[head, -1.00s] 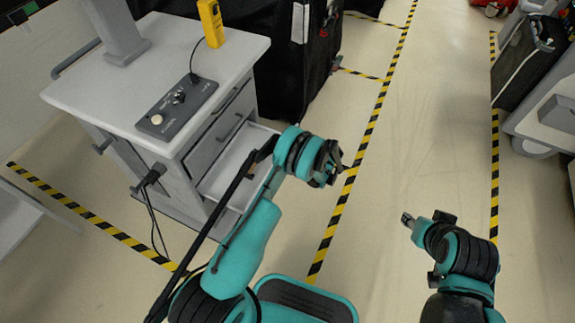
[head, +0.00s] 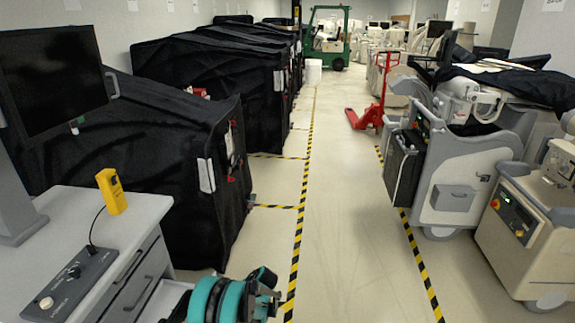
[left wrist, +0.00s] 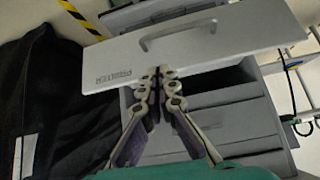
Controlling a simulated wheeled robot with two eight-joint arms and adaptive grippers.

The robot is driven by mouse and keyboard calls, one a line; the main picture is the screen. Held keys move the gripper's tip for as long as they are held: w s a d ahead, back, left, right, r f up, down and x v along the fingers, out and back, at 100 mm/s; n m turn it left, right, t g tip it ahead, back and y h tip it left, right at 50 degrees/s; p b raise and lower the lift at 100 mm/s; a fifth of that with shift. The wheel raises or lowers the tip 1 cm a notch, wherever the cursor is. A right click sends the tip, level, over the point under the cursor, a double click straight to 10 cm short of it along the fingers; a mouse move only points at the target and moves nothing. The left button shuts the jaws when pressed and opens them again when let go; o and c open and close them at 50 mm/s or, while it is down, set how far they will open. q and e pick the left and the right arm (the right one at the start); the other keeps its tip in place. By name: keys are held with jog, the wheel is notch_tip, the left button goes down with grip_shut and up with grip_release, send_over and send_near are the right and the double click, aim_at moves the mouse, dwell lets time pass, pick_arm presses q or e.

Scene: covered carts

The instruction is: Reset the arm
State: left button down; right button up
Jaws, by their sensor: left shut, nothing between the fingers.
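My left gripper (head: 268,284) is at the bottom of the head view, in front of the grey drawer cart (head: 150,210). In the left wrist view its fingers (left wrist: 157,74) are together with nothing between them. Their tips overlap a light grey panel with a bar handle (left wrist: 225,42); I cannot tell whether they touch it. In the head view an open drawer (head: 163,300) shows at the bottom, partly cut off. My right arm and gripper are not in view.
A yellow handheld device (head: 112,192) and a control box (head: 68,284) are on the drawer cart. Black covered carts (head: 185,150) line the left. Grey machines (head: 450,190) stand right. A red pallet jack (head: 372,115) and green forklift (head: 330,40) are farther back. The middle aisle (head: 345,230) is clear.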

pick_arm(q)
jog(key=s+d+r+m+t+h, duration=0.15)
jog(key=s+r+m, duration=0.25)
jog(key=r, duration=0.8)
jog(key=s+d+r+m+t+h, duration=0.1)
jog(key=s+r+m+h, duration=0.25)
jog(key=r, duration=0.85)
jog(key=s+d+r+m+t+h, duration=0.1)
jog(key=s+d+m, duration=0.1)
jog(key=s, duration=0.5)
jog(key=s+d+r+m+t+h, duration=0.1)
jog(key=s+r+m, duration=0.1)
jog(key=s, duration=0.5)
jog(key=s+d+r+m+t+h, duration=0.1)
jog(key=s+m, duration=0.3)
jog(key=s, duration=0.4)
jog(key=shift+d+r+m+t, duration=0.35)
jog(key=shift+d+r+t, duration=0.1)
jog(key=shift+d+r, duration=0.35)
jog(key=shift+s+a, duration=0.1)
jog(key=shift+s, duration=0.05)
